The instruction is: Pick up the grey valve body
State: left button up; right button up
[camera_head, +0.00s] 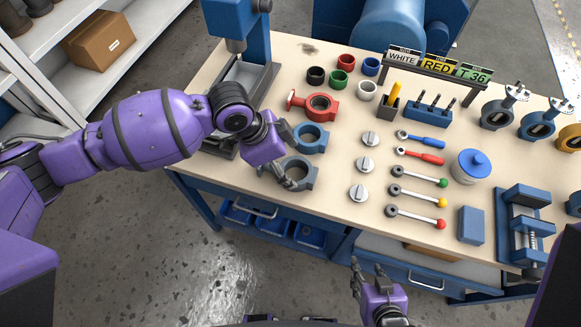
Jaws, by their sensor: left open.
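The grey valve body (310,178) lies on the workbench near its front left edge, a ring with lugs. My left gripper (282,180) is open over its left side, with a finger near the ring's left rim. The gripper hides part of that side, and I cannot tell whether it touches. A blue valve body (315,146) lies just behind, and a red valve body (321,112) with a handle-like stem lies behind that. My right gripper (368,272) is empty, fingers apart, below the bench's front edge.
Coloured rings (340,78) lie behind the valve bodies. Silver discs (366,163) and levers with coloured ends (415,203) lie to the right. A blue press (240,30) stands at the back left. A blue vise (522,222) stands at the right.

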pick_arm(q)
jog(key=x, duration=0.5)
jog(key=shift+w+d+r, duration=0.1)
jog(key=shift+d, duration=0.15)
jog(key=shift+d+f, duration=0.1)
jog(key=shift+f, duration=0.2)
jog(key=c, duration=1.4)
jog(key=shift+c, duration=0.3)
pick_arm(e)
jog(key=shift+w+d+r, duration=0.1)
jog(key=shift+w, duration=0.2)
